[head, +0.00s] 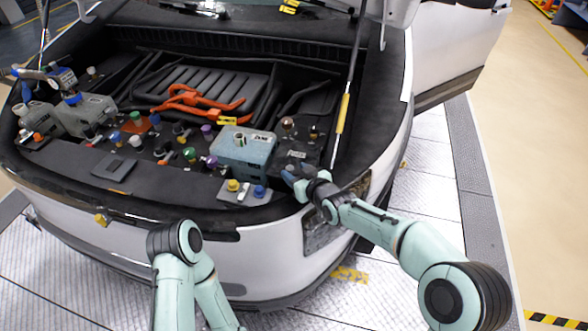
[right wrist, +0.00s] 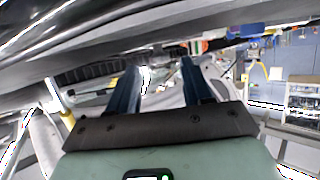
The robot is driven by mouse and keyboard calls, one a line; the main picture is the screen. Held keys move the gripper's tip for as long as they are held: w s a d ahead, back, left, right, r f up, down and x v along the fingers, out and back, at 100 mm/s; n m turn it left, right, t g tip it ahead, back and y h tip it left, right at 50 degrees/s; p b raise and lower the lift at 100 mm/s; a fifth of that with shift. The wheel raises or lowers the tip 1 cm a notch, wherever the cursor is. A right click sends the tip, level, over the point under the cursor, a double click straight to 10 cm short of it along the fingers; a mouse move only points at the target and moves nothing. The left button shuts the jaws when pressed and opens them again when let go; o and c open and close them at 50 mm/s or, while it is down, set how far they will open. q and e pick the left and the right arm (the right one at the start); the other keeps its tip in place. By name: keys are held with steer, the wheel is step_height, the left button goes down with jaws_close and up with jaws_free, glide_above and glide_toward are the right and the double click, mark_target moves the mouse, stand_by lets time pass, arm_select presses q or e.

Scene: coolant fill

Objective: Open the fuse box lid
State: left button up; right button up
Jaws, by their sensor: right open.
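A dark box with a small white label (head: 297,154), which looks like the fuse box, sits at the right of the open engine bay. Its lid appears down, though its edges are hard to make out. My right gripper (head: 291,174) is at the bay's front right edge, just in front of this box. Contact cannot be told. In the right wrist view my right gripper (right wrist: 160,68) has its two blue fingers apart, with nothing between them. My left gripper is not in view; only part of that arm shows at the bottom.
A blue-grey tank (head: 243,150) with a cap stands left of the box. Several coloured caps and orange cables (head: 195,103) fill the bay. A prop rod with a yellow grip (head: 342,113) rises at the right.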

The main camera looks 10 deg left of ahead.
steer(key=shift+x, duration=0.9)
steer(key=shift+c, duration=0.3)
jaws_close()
steer(key=shift+r, duration=0.1)
